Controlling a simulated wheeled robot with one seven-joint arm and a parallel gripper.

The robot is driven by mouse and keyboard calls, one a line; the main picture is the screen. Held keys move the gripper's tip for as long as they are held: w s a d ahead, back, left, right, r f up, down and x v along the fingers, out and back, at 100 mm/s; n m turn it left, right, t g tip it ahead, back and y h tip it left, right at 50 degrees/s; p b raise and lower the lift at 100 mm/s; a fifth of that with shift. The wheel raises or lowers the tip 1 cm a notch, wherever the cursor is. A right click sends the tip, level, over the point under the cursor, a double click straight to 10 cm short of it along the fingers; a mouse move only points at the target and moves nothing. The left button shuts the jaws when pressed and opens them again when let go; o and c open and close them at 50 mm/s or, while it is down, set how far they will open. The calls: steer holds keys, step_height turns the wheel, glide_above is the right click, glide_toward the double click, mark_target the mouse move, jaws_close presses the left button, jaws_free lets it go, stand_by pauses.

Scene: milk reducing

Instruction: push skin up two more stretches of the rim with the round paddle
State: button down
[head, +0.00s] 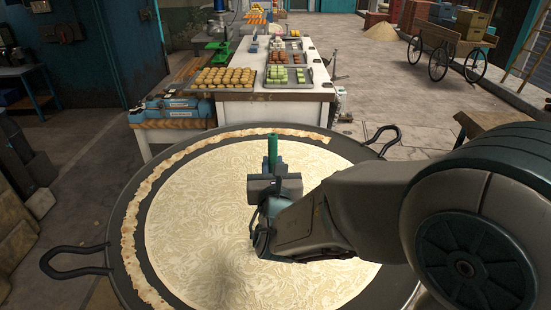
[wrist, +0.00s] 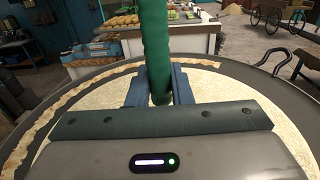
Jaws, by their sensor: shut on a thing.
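A large dark pan (head: 119,240) holds cream-coloured milk (head: 200,225) with a swirled, pale skin on its surface. A strip of wrinkled skin (head: 135,215) clings to the rim along the left side and the far edge, ending at the far right. My gripper (head: 272,170) is above the pan, near its middle. It is shut on a green handle (head: 272,148), which stands upright between the fingers and also shows in the wrist view (wrist: 155,45). The round paddle end is hidden behind my gripper and arm in both views.
The pan has loop handles at left (head: 75,265) and far right (head: 385,135). Beyond it stands a white counter (head: 262,112) with trays of sweets (head: 226,77). A cart (head: 450,45) stands at the far right. My arm covers the pan's right side in the head view.

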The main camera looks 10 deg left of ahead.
steer(key=shift+s+a+f+b, duration=0.15)
steer(key=shift+f+b, duration=0.35)
steer(key=shift+f, duration=0.35)
step_height(320, 180, down, 7)
steer(key=b, duration=0.7)
steer(key=shift+r, duration=0.1)
steer(key=shift+s, duration=0.15)
steer(key=d+r+b+v, duration=0.1)
steer(key=r+b+v, duration=0.2)
steer(key=b+v, duration=0.7)
steer(key=shift+d+v, duration=0.3)
steer(key=shift+v, duration=5.95)
steer(key=shift+r, duration=0.1)
